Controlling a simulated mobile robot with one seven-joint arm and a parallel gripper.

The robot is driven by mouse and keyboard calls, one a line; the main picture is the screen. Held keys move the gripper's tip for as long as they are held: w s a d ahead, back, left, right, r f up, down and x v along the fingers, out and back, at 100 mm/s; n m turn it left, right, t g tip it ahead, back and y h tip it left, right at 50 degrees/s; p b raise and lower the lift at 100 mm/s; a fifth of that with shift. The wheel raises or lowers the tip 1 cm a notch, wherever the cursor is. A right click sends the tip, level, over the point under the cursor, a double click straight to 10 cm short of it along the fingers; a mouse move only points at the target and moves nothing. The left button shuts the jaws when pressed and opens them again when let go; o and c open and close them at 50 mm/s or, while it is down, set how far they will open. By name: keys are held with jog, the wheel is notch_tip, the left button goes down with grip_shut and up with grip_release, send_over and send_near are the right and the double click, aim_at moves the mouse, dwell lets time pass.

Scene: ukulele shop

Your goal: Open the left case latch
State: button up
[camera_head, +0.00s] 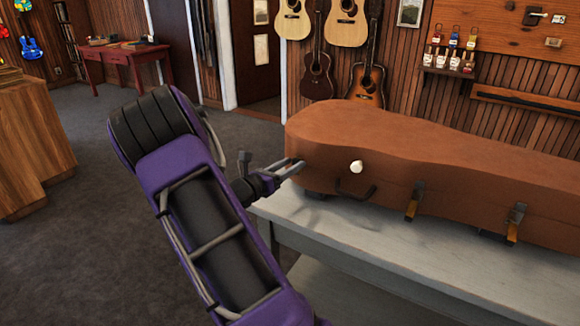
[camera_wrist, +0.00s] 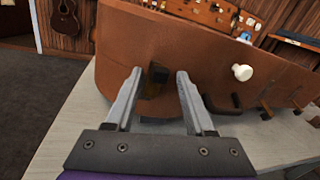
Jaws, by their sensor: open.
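A brown instrument case (camera_head: 440,155) lies closed on a grey-white table (camera_head: 300,210). My gripper (camera_head: 292,168) is at the case's left end in the head view. In the wrist view my gripper (camera_wrist: 158,76) is open, with a finger on each side of the left latch (camera_wrist: 157,74), a small dark and brass-coloured piece on the case side. I cannot tell whether the fingers touch it. In the head view this latch is hidden by the gripper. Two more latches, a middle one (camera_head: 415,201) and a right one (camera_head: 515,223), sit along the same side.
A white knob (camera_head: 356,167) and a dark handle (camera_head: 357,192) stick out from the case just right of my gripper. The table's front edge lies below. Guitars (camera_head: 367,78) hang on the back wall. Open carpet (camera_head: 80,220) lies to the left.

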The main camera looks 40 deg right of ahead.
jog(key=shift+c, duration=0.3)
grip_shut()
jog(key=shift+f, duration=0.1)
jog(key=shift+s+a+f+m+h+b, duration=0.15)
jog(key=shift+a+f+m+h+b, duration=0.4)
jog(key=shift+h, duration=0.9)
jog(key=shift+s+a+f+m+h+b, duration=0.15)
jog(key=shift+f+m+h, duration=0.45)
jog(key=shift+h, duration=0.9)
jog(key=shift+s+a+f+m+h+b, duration=0.1)
jog(key=shift+a+f+m+h+b, duration=0.25)
jog(key=shift+f+h, duration=0.8)
jog(key=shift+r+h, duration=0.3)
jog(key=shift+h, duration=0.1)
